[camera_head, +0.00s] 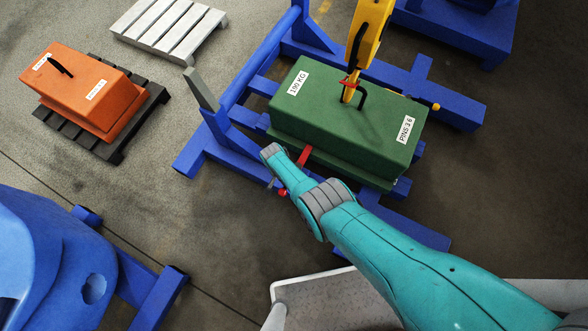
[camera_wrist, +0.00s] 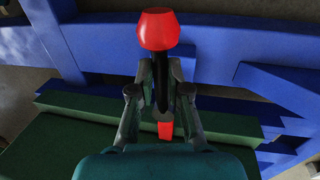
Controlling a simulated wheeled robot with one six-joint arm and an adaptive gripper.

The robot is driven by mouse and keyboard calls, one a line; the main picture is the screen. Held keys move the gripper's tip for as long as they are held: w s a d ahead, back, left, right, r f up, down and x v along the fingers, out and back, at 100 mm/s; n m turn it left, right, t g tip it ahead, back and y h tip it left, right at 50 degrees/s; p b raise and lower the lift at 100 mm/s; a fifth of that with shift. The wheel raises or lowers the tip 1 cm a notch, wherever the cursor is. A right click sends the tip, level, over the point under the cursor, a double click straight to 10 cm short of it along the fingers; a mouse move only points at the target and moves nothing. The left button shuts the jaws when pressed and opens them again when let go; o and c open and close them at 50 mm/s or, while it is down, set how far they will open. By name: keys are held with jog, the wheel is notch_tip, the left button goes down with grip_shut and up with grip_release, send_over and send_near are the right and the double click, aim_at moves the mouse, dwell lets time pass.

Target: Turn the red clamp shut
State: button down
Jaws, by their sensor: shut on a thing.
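The red clamp (camera_head: 304,156) is at the near edge of the green counterweight block (camera_head: 318,118), on the blue frame (camera_head: 205,152). In the wrist view the clamp's red knob (camera_wrist: 158,30) is above my fingertips, and a red piece (camera_wrist: 165,130) shows below. A dark rod joins the knob toward the red piece. My gripper (camera_wrist: 160,77) is shut on the clamp's dark rod, just under the knob. In the head view the knob (camera_head: 283,191) is beside my wrist, which partly hides the clamp.
A yellow hook (camera_head: 365,40) hangs at the green block's black handle. An orange weight (camera_head: 95,92) sits on a dark pallet at left, with a light pallet (camera_head: 168,28) behind. Blue machinery (camera_head: 50,260) stands at lower left. Open floor lies between.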

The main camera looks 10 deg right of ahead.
jog(key=shift+w, duration=0.1)
dwell(0.3)
jog(key=c, duration=1.1)
grip_release()
jog(key=shift+c, duration=0.2)
jog(key=shift+r, duration=0.1)
notch_tip(320, 180, up, 12)
jog(key=w+a, duration=0.1)
jog(key=a, duration=0.1)
jog(key=shift+w+f, duration=0.2)
jog(key=shift+f, duration=0.05)
